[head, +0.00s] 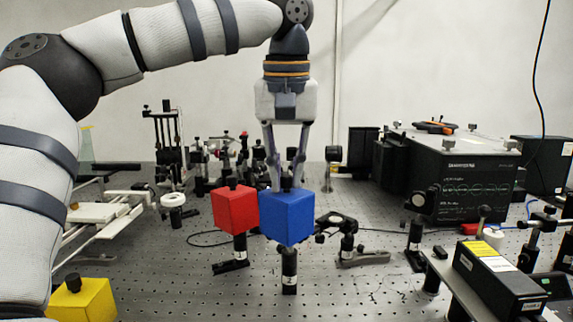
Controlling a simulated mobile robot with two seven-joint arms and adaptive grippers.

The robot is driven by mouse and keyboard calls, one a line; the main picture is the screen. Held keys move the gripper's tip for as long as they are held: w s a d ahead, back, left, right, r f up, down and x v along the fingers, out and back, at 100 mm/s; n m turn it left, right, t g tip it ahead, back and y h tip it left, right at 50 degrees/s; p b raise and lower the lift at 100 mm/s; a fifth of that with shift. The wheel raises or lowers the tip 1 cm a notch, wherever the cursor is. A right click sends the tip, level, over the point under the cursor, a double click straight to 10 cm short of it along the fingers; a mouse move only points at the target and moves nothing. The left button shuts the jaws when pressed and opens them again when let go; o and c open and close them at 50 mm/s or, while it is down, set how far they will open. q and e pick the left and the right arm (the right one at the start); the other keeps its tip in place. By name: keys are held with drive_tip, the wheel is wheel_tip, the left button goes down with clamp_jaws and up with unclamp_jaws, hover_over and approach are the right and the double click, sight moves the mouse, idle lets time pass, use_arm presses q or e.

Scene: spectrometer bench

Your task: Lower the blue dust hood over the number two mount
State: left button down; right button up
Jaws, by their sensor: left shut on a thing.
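The blue dust hood (289,219) is a cube with a dark knob on top. My left gripper (286,185) points straight down and is shut on that knob. The hood is upright. A black post mount (289,272) with a pale label shows directly below it; the mount's top is hidden by the hood, and I cannot tell whether they touch. The label is too small to read, so I cannot tell the mount's number. My right gripper is not in view.
A red hood (235,211) covers another post (240,248) close to the left of the blue one. A yellow hood (83,300) is at the lower left. A black instrument box (448,172) stands at the right. Bare perforated bench (200,290) shows in front.

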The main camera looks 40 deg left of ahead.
use_arm(q)
drive_tip(key=shift+f, duration=1)
drive_tip(key=shift+f, duration=0.2)
idle(0.3)
drive_tip(key=c, duration=1.5)
unclamp_jaws()
drive_tip(key=shift+o, duration=0.2)
wheel_tip(320, 180, up, 12)
drive_tip(key=s+d, duration=0.1)
drive_tip(key=shift+s, duration=0.2)
drive_tip(key=shift+d+f, duration=0.1)
